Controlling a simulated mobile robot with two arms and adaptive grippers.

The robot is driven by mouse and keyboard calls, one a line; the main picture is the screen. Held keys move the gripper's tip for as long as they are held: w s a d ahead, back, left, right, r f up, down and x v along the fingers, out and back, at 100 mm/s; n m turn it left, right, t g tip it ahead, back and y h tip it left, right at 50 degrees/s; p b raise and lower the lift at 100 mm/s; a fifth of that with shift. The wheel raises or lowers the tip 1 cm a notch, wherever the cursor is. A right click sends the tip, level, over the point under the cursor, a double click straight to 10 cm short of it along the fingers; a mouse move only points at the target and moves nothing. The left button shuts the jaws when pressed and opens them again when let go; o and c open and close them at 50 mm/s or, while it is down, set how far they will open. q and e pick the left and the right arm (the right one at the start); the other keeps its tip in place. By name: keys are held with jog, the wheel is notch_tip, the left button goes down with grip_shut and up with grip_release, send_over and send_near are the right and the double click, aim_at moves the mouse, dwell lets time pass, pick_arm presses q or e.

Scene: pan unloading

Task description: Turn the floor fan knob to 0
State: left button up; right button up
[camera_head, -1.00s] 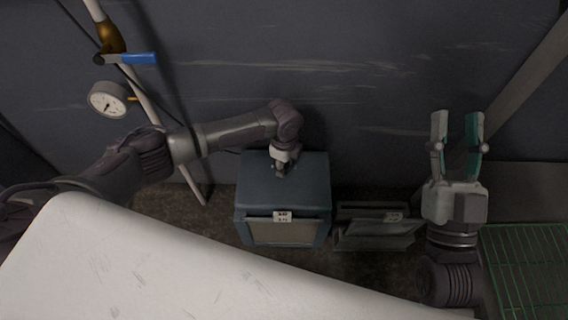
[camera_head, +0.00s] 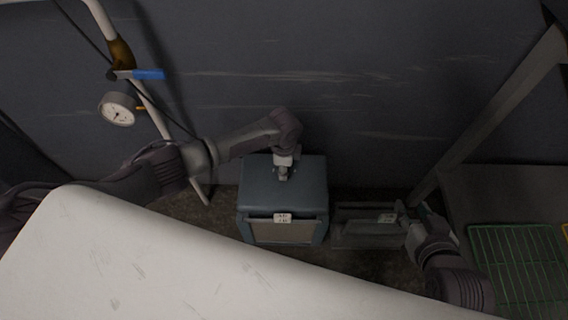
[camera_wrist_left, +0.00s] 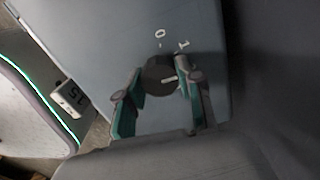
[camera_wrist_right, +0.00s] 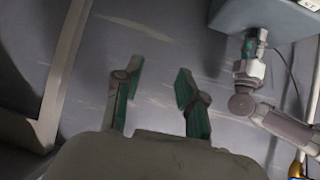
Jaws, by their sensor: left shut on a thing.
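The floor fan is a blue-grey box (camera_head: 284,190) on the floor in the middle of the head view. It also shows in the left wrist view (camera_wrist_left: 110,30). Its dark round knob (camera_wrist_left: 158,76) has a white mark and sits by the printed 0 and 1. My left gripper (camera_head: 283,174) reaches down to the fan's top; in its wrist view (camera_wrist_left: 158,98) its fingers are shut on the knob, one on each side. The mark's exact aim is hard to tell. My right gripper (camera_wrist_right: 157,85) is open and empty, low at the right of the head view.
A dark framed unit (camera_head: 365,232) stands right of the fan, close to my right gripper. A white surface (camera_head: 130,265) fills the front left. A gauge (camera_head: 117,109) and a blue-handled valve (camera_head: 148,74) are on a pipe at upper left. A green rack (camera_head: 515,262) lies at right.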

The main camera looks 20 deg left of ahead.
pick_arm(q)
jog(key=n+p, duration=0.2)
jog(key=shift+s+r+n, duration=0.1)
jog(key=shift+r+n, duration=0.05)
jog(key=shift+n, duration=0.25)
jog(key=shift+n+p, duration=0.3)
jog(key=shift+p, duration=0.25)
jog(key=shift+n+p, duration=0.6)
jog(key=shift+n, duration=0.3)
pick_arm(e)
jog(key=s+d+f+g+h, duration=0.1)
jog(key=s+d+f+g, duration=0.1)
jog(key=s+g, duration=0.3)
jog(key=s+d+f+g+h, duration=0.1)
jog(key=s+d+g, duration=0.1)
jog(key=s, duration=0.5)
pick_arm(q)
jog(key=n+p, duration=0.3)
jog(key=n, duration=0.3)
jog(key=shift+n, duration=0.4)
jog(key=shift+n+p, duration=0.3)
jog(key=shift+n, duration=0.7)
pick_arm(e)
notch_tip(320, 180, down, 13)
jog(key=w+g, duration=0.1)
jog(key=shift+w+a+f, duration=0.2)
jog(key=shift+w+a, duration=0.1)
jog(key=shift+w, duration=0.1)
